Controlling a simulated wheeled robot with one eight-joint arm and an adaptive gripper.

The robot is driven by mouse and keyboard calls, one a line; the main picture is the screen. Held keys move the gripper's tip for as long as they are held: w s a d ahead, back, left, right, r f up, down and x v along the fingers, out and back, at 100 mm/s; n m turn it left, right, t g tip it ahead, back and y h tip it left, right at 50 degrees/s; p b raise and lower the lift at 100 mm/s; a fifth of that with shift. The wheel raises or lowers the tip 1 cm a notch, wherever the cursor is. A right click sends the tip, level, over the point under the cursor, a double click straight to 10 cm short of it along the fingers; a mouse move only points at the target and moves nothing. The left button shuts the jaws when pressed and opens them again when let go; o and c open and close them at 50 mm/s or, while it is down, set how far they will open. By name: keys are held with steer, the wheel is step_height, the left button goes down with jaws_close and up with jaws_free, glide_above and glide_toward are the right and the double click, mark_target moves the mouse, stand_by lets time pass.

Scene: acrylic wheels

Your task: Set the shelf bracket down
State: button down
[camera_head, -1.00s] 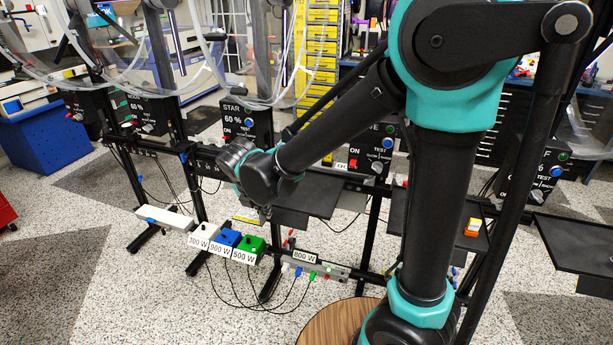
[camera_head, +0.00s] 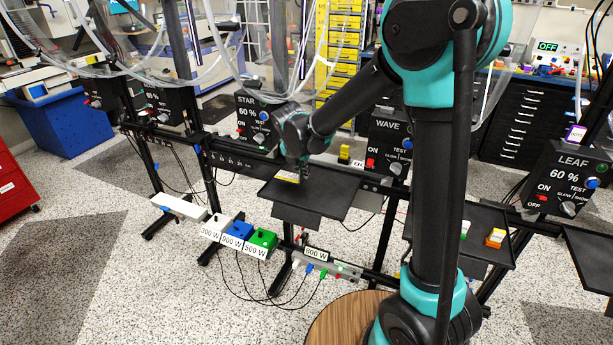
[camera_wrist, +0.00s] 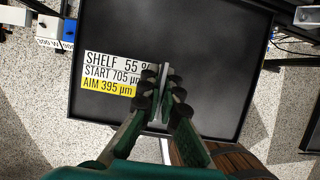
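In the wrist view the shelf bracket (camera_wrist: 164,92) is a narrow, pale, clear-grey piece between my fingertips. My gripper (camera_wrist: 163,93) is closed in on it from both sides. It is over a black tray (camera_wrist: 215,45) whose label (camera_wrist: 112,74) reads SHELF 55 %, START 705, AIM 395. I cannot tell whether the bracket touches the tray. In the head view my gripper (camera_head: 304,166) points down at the back of the same tray (camera_head: 310,203), right beside the label. The bracket is too small to make out there.
Control boxes marked STAR (camera_head: 257,121), WAVE (camera_head: 390,144) and LEAF (camera_head: 566,178) stand behind the trays. Another tray (camera_head: 478,218) holds small orange and white pieces. White, blue and green power blocks (camera_head: 237,231) sit front left. A round wooden top (camera_head: 345,320) is nearby.

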mark_target(306, 184)
steer(key=shift+w+d, duration=0.25)
steer(key=shift+w, duration=0.45)
steer(key=shift+w+d, duration=0.2)
steer(key=shift+w, duration=0.45)
steer(key=shift+f, duration=1.75)
steer(key=shift+f, duration=0.1)
steer(key=c, duration=1.7)
jaws_free()
